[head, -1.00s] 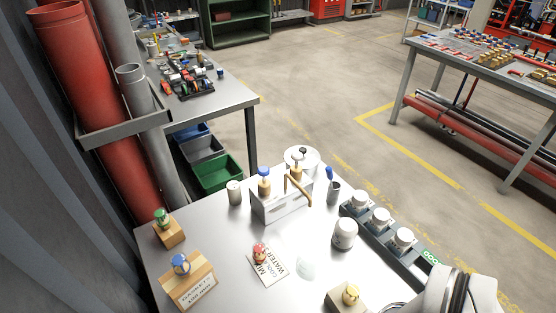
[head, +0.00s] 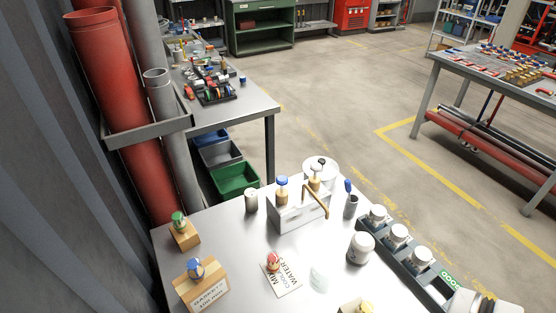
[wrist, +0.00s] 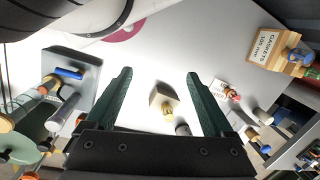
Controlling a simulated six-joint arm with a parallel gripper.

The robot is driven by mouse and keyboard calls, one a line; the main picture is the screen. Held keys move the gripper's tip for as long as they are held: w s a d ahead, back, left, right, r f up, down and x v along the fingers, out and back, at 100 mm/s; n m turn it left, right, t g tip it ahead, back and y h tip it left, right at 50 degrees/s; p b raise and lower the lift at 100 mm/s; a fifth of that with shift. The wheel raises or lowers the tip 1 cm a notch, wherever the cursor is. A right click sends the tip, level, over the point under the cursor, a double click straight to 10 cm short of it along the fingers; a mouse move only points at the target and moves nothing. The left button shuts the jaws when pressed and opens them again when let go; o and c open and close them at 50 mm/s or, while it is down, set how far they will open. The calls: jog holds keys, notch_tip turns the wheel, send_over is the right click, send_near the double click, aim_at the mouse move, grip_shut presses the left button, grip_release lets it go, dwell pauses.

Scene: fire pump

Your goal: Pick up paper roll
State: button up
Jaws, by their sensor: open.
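What looks like the paper roll, a white round thing with a dark centre (head: 320,166), stands at the back of the grey table, behind a pale box with a brass bent pipe. The box hides its lower part. I cannot make it out surely in the wrist view. My gripper (wrist: 160,84) shows in the wrist view with its two dark green fingers wide apart and nothing held between them. Beyond the fingers, a wooden block with a yellow knob (wrist: 164,104) shows on the table. In the head view the fingers are out of sight.
The pale box with the brass pipe (head: 298,214) is in front of the roll. A gaskets box (head: 203,288) stands front left. The table's middle left is mostly clear.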

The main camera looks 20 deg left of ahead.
jog(key=w+d+r+t+h, duration=0.1)
jog(key=w+d+r+h, duration=0.25)
jog(key=w+r, duration=0.55)
jog(key=w+a+n+t+h, duration=0.1)
jog(key=w+a+t+h, duration=0.2)
jog(key=w, duration=0.8)
jog(key=w+a+t+h, duration=0.1)
jog(key=w+a+t, duration=0.1)
jog(key=w+a, duration=0.6)
jog(key=n+t+y, duration=0.4)
jog(key=t+y, duration=0.1)
jog(key=t, duration=0.3)
send_over(248, 196)
jog(key=s+a, duration=0.1)
jog(key=s, duration=0.2)
notch_tip(248, 196, down, 4)
jog(key=f, duration=0.1)
jog(key=shift+h, duration=0.35)
jog(key=f, duration=1.9)
jog(key=shift+w+d+f, duration=0.1)
jog(key=shift+d+f, duration=0.05)
jog(key=shift+d, duration=0.25)
jog(key=shift+w+f+m, duration=0.1)
jog(key=shift+f+m, duration=0.2)
jog(key=shift+f, duration=0.55)
jog(key=shift+x, duration=0.9)
jog(key=shift+w, duration=0.45)
grip_shut()
